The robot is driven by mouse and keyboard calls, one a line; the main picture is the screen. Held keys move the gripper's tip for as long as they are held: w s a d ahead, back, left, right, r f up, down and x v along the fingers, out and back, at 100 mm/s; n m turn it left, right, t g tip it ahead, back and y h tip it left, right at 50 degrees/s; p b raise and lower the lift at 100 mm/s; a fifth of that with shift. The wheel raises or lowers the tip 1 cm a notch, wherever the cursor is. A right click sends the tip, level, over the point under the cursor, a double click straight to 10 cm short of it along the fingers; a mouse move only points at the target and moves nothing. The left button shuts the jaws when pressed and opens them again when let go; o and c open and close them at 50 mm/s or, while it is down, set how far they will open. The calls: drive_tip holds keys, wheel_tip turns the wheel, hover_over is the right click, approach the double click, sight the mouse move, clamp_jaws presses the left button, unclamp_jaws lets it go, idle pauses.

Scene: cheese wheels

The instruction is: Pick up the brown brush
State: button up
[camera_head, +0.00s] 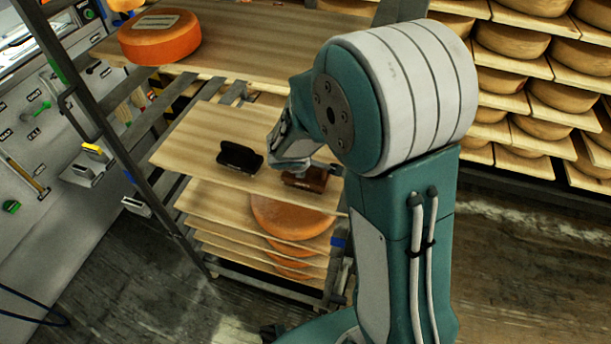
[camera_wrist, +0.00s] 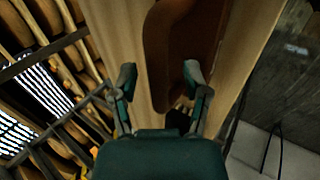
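The brown brush (camera_head: 312,180) lies on a light wooden board (camera_head: 190,145) on the rack, partly hidden by my arm in the head view. In the wrist view the brown brush (camera_wrist: 170,45) runs up the picture from between my fingers. My gripper (camera_wrist: 160,75) is open and empty, with its fingers spread. The left finger is beside the brush over bare board, and the right finger overlaps the brush in the picture. In the head view my gripper (camera_head: 288,166) is right at the brush; I cannot tell whether it touches.
A black brush (camera_head: 240,157) lies left of the brown one on the same board. An orange cheese wheel (camera_head: 160,38) sits on the board behind. More boards and cheese (camera_head: 290,217) are below. A metal rack post (camera_head: 95,115) stands at the left.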

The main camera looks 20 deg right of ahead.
clamp_jaws()
drive_tip(key=shift+r, duration=0.1)
drive_tip(key=shift+r, duration=0.95)
drive_tip(key=shift+v, duration=1)
drive_tip(key=s+a, duration=0.9)
drive_tip(key=s, duration=0.5)
drive_tip(key=shift+a, duration=0.25)
drive_tip(key=shift+w+f, duration=0.1)
drive_tip(key=shift+f, duration=0.1)
